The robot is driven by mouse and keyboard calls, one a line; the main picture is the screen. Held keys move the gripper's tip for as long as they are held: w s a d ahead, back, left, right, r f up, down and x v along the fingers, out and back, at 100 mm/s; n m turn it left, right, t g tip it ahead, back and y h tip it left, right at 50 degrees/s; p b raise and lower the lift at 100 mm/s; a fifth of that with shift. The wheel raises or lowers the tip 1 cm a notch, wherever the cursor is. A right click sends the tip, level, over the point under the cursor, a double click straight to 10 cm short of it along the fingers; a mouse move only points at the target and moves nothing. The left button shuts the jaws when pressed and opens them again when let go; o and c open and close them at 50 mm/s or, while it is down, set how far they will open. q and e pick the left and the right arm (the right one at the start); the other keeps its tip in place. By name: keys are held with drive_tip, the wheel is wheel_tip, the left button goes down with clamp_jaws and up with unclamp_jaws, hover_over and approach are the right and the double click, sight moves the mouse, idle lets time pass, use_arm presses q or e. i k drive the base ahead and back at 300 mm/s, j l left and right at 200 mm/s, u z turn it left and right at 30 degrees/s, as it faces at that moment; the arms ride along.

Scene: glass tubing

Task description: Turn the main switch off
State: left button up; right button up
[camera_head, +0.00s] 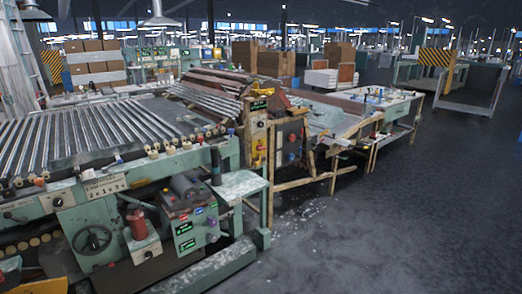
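Neither of my grippers is in view. I cannot tell which control is the main switch, as the labels are too small to read. A green control box (194,232) with small coloured labels and knobs sits low on the front of the green machine. A narrow yellow panel (258,135) with a red button near its lower end stands upright at the machine's right end. Beside it is a grey-blue box (290,143) with a red knob (292,138) on its face. The position of these controls cannot be made out.
The green roller machine (85,135) fills the left, with a handwheel (92,239) on its front. A small side table (238,186) juts from its right end. A long workbench (385,105) stands behind. The dark floor (400,220) at right is open.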

sight(259, 148)
drive_tip(key=i+l+u, duration=0.15)
drive_tip(key=i+l, duration=0.4)
drive_tip(key=i+l+u, duration=0.15)
drive_tip(key=i+l, duration=0.4)
drive_tip(key=l, duration=0.25)
